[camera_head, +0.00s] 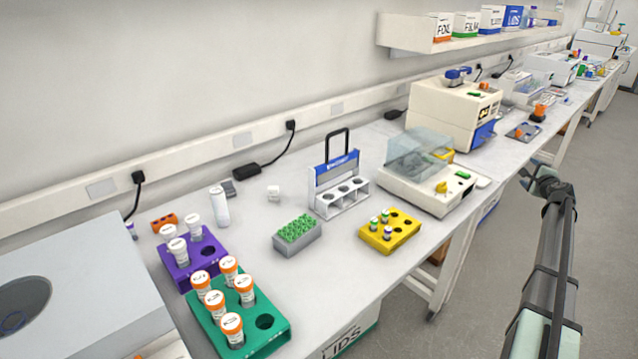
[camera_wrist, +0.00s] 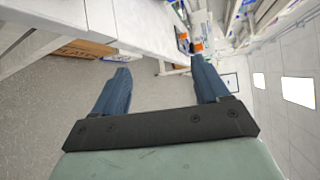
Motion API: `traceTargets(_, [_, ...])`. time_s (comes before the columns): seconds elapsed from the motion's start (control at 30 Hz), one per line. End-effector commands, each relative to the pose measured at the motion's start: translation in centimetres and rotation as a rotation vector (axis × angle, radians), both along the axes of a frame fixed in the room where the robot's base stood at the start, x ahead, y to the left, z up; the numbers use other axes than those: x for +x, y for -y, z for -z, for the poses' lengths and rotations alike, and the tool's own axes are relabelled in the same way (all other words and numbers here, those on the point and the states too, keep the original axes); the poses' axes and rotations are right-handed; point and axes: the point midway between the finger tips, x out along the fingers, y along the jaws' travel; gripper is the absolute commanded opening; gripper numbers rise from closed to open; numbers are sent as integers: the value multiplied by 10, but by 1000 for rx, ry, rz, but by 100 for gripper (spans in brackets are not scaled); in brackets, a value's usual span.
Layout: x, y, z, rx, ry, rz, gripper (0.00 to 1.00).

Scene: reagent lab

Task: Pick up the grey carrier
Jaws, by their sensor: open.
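The grey carrier (camera_head: 327,199) stands upright on the bench in the middle of the head view. It has a light grey body with round holes along its top, a blue label panel and a black loop handle (camera_head: 337,145). No tubes show in its holes. My gripper (camera_wrist: 158,68) is open and empty in the wrist view, its two blue fingers apart over the floor beside the bench. My arm is at the right of the head view, over the aisle and well away from the carrier. I cannot make out the carrier in the wrist view.
A grey rack of green-capped tubes (camera_head: 297,235) and a yellow rack (camera_head: 401,229) flank the carrier in front. A lidded machine (camera_head: 427,180) stands to its right. Purple (camera_head: 178,270) and green (camera_head: 275,337) racks stand at the left. Small bare bench areas separate them.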

Motion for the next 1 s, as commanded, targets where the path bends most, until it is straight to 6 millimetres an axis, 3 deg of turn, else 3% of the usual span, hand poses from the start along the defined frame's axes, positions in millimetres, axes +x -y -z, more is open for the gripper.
traceTargets(0.03, [7,9,-32,-9,38,13,74])
traceTargets(0.2, [15,29,-129,-30,155,56,74])
traceTargets(0.37, [20,34,-205,-42,240,74,74])
traceTargets(0.53, [32,17,-271,-48,301,54,74])
traceTargets(0.63, [53,-21,-304,-46,311,-5,74])
traceTargets(0.7, [69,-53,-309,-42,294,-58,74])
traceTargets(0.87, [104,-138,-303,-30,222,-194,74])
traceTargets(1.0, [133,-226,-283,-21,124,-329,74])
